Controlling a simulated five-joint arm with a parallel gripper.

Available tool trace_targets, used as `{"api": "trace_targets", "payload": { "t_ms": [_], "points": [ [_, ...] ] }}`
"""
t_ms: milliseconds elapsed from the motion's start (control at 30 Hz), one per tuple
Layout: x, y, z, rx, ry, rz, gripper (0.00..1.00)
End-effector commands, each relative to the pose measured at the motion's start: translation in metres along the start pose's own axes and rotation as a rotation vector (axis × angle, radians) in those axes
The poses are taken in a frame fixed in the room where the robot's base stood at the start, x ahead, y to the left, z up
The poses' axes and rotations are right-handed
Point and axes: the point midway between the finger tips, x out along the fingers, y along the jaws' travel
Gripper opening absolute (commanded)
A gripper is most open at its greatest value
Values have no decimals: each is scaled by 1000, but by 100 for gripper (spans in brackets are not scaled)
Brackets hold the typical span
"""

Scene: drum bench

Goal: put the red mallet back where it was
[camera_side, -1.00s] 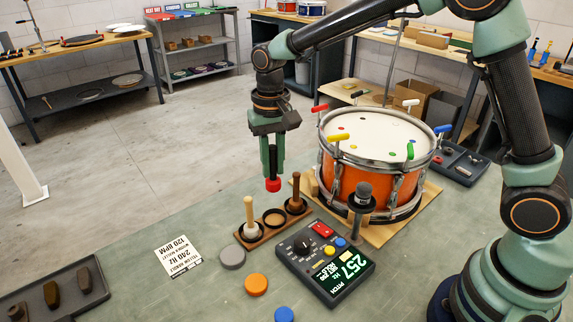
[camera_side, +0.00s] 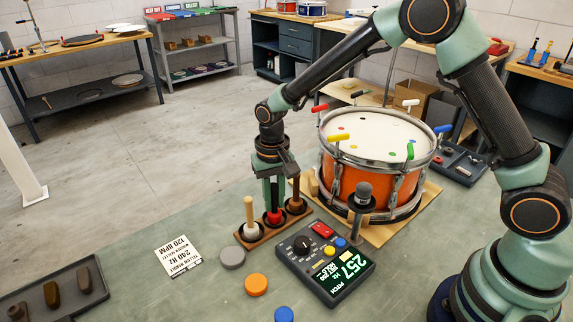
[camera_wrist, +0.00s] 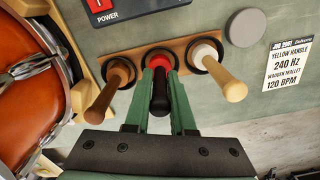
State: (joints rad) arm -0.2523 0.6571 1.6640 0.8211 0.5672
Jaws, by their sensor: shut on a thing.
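The red mallet (camera_side: 273,216) stands head down in the middle hole of the wooden mallet rack (camera_side: 256,242), its red head low in the hole. My gripper (camera_side: 274,197) is shut on its dark handle, pointing down over the rack. In the wrist view the mallet's black handle (camera_wrist: 160,96) lies between my two green fingers, with the red head (camera_wrist: 160,63) at the rack. Whether the head rests on the bottom of the hole is hidden.
A white-headed mallet (camera_side: 250,217) and a brown mallet (camera_side: 296,196) stand close on either side in the rack. The orange drum (camera_side: 362,180) with its coloured keys, a microphone (camera_side: 362,200) and the pitch meter (camera_side: 325,265) are near on the right. A job card (camera_side: 178,257) lies left.

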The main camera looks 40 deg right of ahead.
Motion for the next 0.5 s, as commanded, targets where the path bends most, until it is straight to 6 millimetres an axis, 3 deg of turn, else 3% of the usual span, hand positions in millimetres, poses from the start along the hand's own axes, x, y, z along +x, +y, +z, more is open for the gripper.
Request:
{"api": "trace_targets", "payload": {
  "t_ms": [133,167,200,500],
  "points": [
    [3,0,0,0,0,0,0],
    [3,0,0,0,1,0,34],
    [2,0,0,0,1,0,49],
    [2,0,0,0,0,0,52]
  ]
}}
